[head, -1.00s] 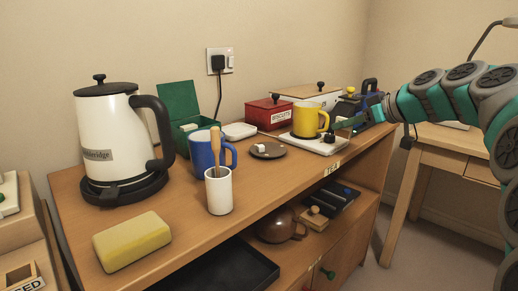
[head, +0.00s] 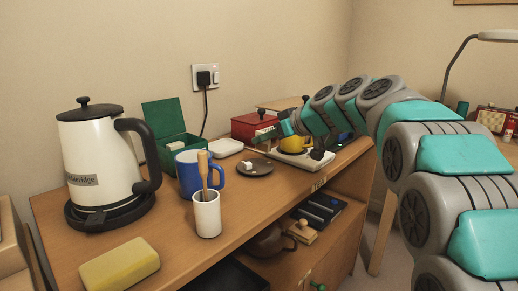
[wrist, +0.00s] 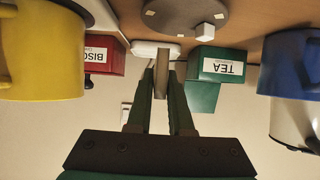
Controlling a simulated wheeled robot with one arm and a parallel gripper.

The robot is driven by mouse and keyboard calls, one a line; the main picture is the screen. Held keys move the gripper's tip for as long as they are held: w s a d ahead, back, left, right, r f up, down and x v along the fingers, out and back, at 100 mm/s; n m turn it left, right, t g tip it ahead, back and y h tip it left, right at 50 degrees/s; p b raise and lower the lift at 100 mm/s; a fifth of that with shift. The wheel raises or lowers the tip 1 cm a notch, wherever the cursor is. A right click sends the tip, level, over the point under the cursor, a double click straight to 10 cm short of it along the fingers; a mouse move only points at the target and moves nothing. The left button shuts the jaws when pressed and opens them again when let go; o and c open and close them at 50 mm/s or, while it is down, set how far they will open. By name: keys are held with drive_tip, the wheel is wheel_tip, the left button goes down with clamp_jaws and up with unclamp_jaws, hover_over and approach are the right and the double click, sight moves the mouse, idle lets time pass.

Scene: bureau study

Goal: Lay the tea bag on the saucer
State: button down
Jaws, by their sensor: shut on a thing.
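My gripper (wrist: 162,78) is shut on a thin, greyish-tan thing seen nearly edge-on, which I take to be the tea bag (wrist: 167,57). In the head view my gripper (head: 262,136) is raised behind the saucer, small and partly lost against the red box. The saucer (head: 262,170) is a dark round dish on the wooden top, with a small white cube on it. The saucer also shows at the top of the upside-down wrist view (wrist: 195,12), apart from the held thing.
A blue mug (head: 187,176) and a white pot with a wooden handle (head: 207,215) stand left of the saucer. A yellow mug (head: 296,144) stands to its right. Behind are a white dish (head: 225,147), a green tea box (head: 180,147) and a red box (head: 246,124).

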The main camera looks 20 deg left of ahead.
drive_tip(key=shift+s+a, duration=0.1)
drive_tip(key=shift+a, duration=0.4)
drive_tip(key=shift+a+f, duration=0.15)
drive_tip(key=shift+f, duration=1.7)
drive_tip(key=shift+f, duration=0.2)
drive_tip(key=c, duration=0.8)
unclamp_jaws()
drive_tip(key=shift+r, duration=0.1)
drive_tip(key=shift+r, duration=0.15)
drive_tip(key=b+v, duration=0.1)
drive_tip(key=v, duration=1.1)
drive_tip(key=shift+s, duration=0.1)
